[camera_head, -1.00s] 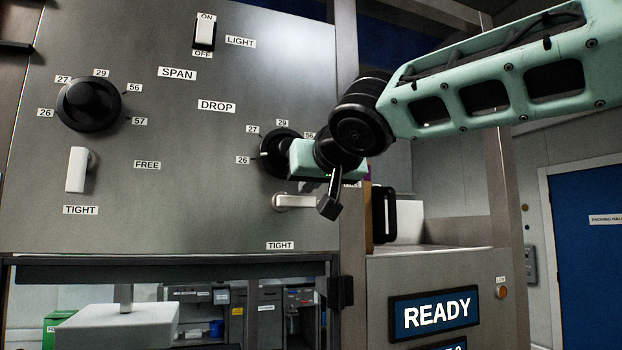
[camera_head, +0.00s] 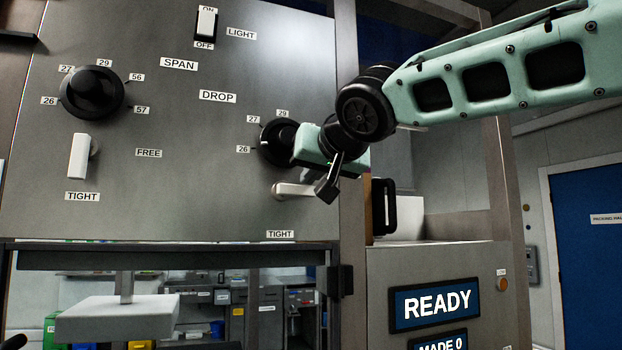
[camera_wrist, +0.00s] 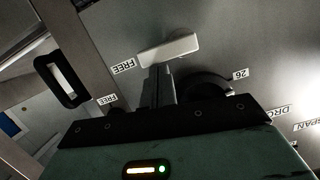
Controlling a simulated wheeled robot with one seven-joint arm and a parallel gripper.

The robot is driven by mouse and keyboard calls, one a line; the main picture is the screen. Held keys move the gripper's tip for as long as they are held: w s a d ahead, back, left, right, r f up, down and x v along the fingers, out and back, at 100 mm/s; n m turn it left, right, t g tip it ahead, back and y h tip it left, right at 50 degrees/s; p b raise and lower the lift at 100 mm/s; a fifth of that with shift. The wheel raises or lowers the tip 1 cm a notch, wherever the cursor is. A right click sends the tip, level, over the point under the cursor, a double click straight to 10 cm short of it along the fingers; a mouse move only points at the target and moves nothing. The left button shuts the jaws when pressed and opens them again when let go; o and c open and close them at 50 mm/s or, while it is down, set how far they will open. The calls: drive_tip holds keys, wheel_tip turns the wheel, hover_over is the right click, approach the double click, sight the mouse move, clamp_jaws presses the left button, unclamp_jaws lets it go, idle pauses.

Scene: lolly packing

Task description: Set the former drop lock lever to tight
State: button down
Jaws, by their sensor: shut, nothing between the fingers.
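The drop lock lever is a short white bar (camera_head: 293,189) below the DROP dial (camera_head: 277,143) on the grey panel. It lies about level, its free end pointing right, with its TIGHT label (camera_head: 280,234) below it. In the wrist view the lever (camera_wrist: 168,50) points towards a FREE label (camera_wrist: 124,66). My gripper (camera_wrist: 157,72) is shut and empty, its fingertips close against the lever's edge in the wrist view; I cannot tell whether they touch.
The SPAN dial (camera_head: 91,92) and its white lever (camera_head: 79,156), pointing down to TIGHT, are on the left. A light switch (camera_head: 206,23) is above. A post and a black handle (camera_head: 384,206) stand right of the lever. A READY screen (camera_head: 436,303) is lower right.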

drive_tip(key=shift+f, duration=0.25)
drive_tip(key=f+m+b, duration=0.1)
drive_tip(key=b, duration=0.2)
drive_tip(key=m+y+b, duration=0.1)
drive_tip(key=b, duration=0.2)
drive_tip(key=shift+w+d+f+m, duration=0.1)
drive_tip(key=shift+d+f+m, duration=0.2)
drive_tip(key=shift+f, duration=0.1)
drive_tip(key=f+m+y+b, duration=0.1)
drive_tip(key=m+b, duration=0.2)
drive_tip(key=f+m+y+b, duration=0.1)
drive_tip(key=m+b, duration=0.2)
drive_tip(key=b, duration=0.1)
drive_tip(key=f+m+y+b, duration=0.1)
drive_tip(key=m+b, duration=0.2)
drive_tip(key=b, duration=0.1)
drive_tip(key=shift+a+t, duration=0.4)
drive_tip(key=shift+s+f, duration=0.1)
drive_tip(key=shift+s, duration=0.1)
